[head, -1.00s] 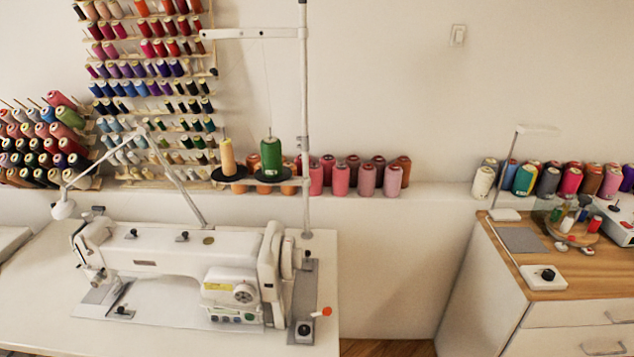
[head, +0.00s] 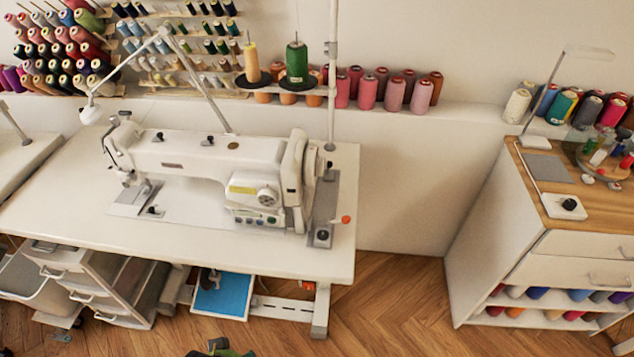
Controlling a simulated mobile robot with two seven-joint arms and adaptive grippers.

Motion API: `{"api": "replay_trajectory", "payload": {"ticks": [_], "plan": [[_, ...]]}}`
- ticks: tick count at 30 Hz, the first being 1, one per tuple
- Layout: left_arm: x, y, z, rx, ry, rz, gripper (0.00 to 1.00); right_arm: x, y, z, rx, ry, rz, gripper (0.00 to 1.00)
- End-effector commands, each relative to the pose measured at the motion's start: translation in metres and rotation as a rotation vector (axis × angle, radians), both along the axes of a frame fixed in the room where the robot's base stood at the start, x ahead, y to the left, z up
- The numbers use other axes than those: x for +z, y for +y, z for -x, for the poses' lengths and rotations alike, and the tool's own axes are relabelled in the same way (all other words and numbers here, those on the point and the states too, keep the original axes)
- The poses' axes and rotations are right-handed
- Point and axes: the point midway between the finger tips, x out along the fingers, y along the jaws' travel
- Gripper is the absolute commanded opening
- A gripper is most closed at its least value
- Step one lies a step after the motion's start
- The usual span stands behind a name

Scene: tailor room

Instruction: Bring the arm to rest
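A white sewing machine (head: 210,165) stands on a white table (head: 70,225) at the left. A yellow spool (head: 251,62) and a green spool (head: 296,65) stand on the thread stand behind it.
A wood-topped cabinet (head: 540,160) stands at the right, with spools on a low shelf. Wooden floor (head: 400,305) lies open between table and cabinet. Drawers (head: 100,285) and a blue pedal (head: 222,296) are under the table. A dark and green thing (head: 225,350) is cut off at the bottom edge.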

Motion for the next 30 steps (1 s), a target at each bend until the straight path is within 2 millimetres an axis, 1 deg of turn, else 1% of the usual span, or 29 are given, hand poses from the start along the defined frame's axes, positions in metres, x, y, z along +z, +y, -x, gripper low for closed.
{"api": "replay_trajectory", "payload": {"ticks": [1, 2, 4, 5, 6, 8, 9, 11, 12, 14, 15, 18, 22, 25, 27, 30], "plan": [[-0.020, 0.000, 0.003, -0.002, 0.016, -0.001, 0.67, 0.000, 0.000, 0.000, 0.000, 0.000, 0.000, 0.40], [-0.032, 0.000, 0.005, -0.003, 0.021, -0.003, 0.67, 0.000, 0.000, 0.000, 0.000, 0.000, 0.000, 0.40], [-0.063, 0.001, 0.011, -0.005, 0.036, -0.004, 0.67, 0.000, 0.000, 0.000, 0.000, 0.000, 0.000, 0.40], [-0.077, 0.001, 0.016, -0.007, 0.044, -0.005, 0.67, 0.000, 0.000, 0.000, 0.000, 0.000, 0.000, 0.40], [-0.096, 0.002, 0.022, -0.008, 0.052, -0.005, 0.67, 0.000, 0.000, 0.000, 0.000, 0.000, 0.000, 0.40], [-0.123, 0.004, 0.034, -0.011, 0.067, -0.007, 0.67, 0.000, 0.000, 0.000, 0.000, 0.001, 0.000, 0.40], [-0.141, 0.005, 0.044, -0.013, 0.076, -0.008, 0.67, 0.000, 0.000, 0.000, 0.000, 0.001, 0.000, 0.40], [-0.165, 0.007, 0.060, -0.017, 0.091, -0.010, 0.67, 0.000, 0.000, 0.000, 0.000, 0.001, 0.000, 0.40], [-0.180, 0.009, 0.071, -0.019, 0.100, -0.011, 0.67, 0.000, 0.000, 0.000, 0.000, 0.001, 0.000, 0.40], [-0.201, 0.012, 0.091, -0.022, 0.114, -0.013, 0.67, 0.000, 0.000, 0.000, 0.000, 0.001, 0.000, 0.40], [-0.213, 0.014, 0.104, -0.024, 0.122, -0.014, 0.67, 0.000, 0.000, 0.000, 0.000, 0.001, 0.000, 0.40], [-0.236, 0.020, 0.136, -0.028, 0.142, -0.017, 0.67, 0.000, 0.000, 0.000, 0.000, 0.001, 0.000, 0.40], [-0.252, 0.027, 0.168, -0.033, 0.158, -0.020, 0.67, 0.000, 0.000, 0.000, 0.000, 0.001, 0.000, 0.40], [-0.257, 0.030, 0.182, -0.036, 0.164, -0.022, 0.67, 0.000, 0.000, 0.000, 0.000, 0.001, 0.000, 0.40], [-0.259, 0.031, 0.187, -0.037, 0.166, -0.022, 0.67, 0.000, 0.000, 0.000, 0.000, 0.001, 0.000, 0.40], [-0.259, 0.031, 0.189, -0.037, 0.166, -0.021, 0.67, 0.000, 0.000, 0.000, 0.000, 0.001, 0.000, 0.40]]}}
